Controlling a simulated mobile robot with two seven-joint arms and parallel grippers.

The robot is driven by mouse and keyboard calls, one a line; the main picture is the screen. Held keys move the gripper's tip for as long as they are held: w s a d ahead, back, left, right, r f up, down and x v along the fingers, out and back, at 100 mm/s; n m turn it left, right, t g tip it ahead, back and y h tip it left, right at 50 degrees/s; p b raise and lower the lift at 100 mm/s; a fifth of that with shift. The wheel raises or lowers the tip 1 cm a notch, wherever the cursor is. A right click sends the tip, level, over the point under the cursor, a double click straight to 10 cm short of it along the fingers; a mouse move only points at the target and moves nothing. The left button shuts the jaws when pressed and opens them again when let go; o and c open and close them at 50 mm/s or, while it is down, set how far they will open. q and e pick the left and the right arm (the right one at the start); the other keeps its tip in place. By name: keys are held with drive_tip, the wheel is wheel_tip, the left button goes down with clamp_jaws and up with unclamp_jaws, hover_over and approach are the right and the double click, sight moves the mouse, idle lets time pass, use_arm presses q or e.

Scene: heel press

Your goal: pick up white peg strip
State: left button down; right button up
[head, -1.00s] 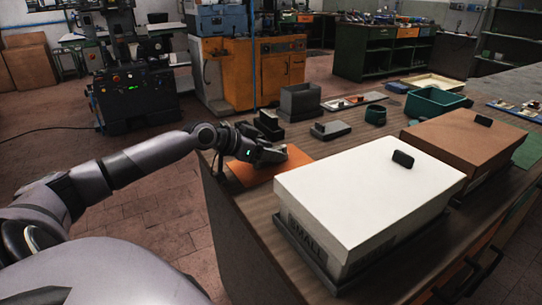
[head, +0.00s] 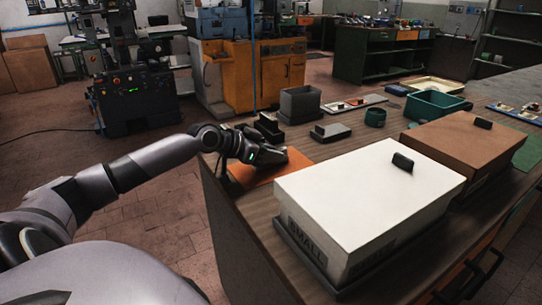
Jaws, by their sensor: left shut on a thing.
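My left gripper (head: 275,156) is low over the orange mat (head: 264,174) at the table's near left corner, with its fingers pointing right. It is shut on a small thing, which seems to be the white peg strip. The strip is mostly hidden by the fingers and too small to make out clearly. I cannot tell whether it still touches the mat. My right gripper is not in view.
A white-lidded box (head: 360,205) marked SMALL stands right of the mat, with a brown-lidded box (head: 462,142) beyond it. Black holders (head: 268,127), a grey block (head: 331,132), a grey bin (head: 299,103), and green containers (head: 434,103) stand farther back.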

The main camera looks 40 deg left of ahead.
use_arm(q)
wheel_tip(320, 180, up, 20)
drive_tip(key=p, duration=0.2)
idle(0.4)
drive_tip(key=shift+f, duration=0.1)
